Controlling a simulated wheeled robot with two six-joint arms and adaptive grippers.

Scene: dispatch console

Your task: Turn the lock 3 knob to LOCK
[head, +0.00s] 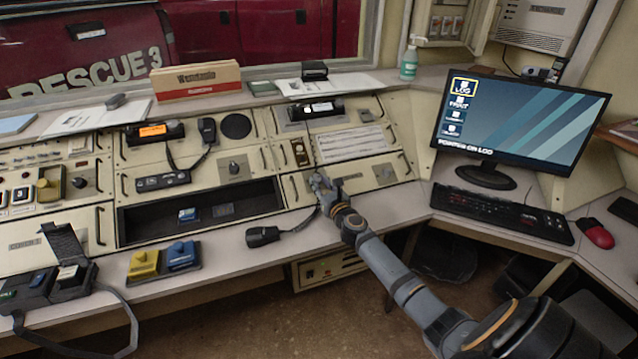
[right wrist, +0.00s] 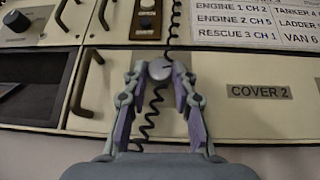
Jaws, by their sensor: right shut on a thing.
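My right gripper (head: 323,184) reaches the cream console panel on the right part of the desk. In the right wrist view its two fingers (right wrist: 160,74) are shut on a small round silver knob (right wrist: 160,68) near the panel's top edge. No lock number or LOCK mark can be read beside this knob, so I cannot tell its number or its setting. A label reading COVER 2 (right wrist: 259,92) is to the right of it on the same panel. In the head view the gripper mostly hides the knob. My left gripper is not in view.
A coiled black cord (right wrist: 154,112) hangs behind the fingers. A dark handle (right wrist: 85,85) stands left of the gripper. A brown switch plate (head: 300,152) is above. A black handset (head: 263,236) lies on the desk left of the gripper. The monitor (head: 520,115) is at right.

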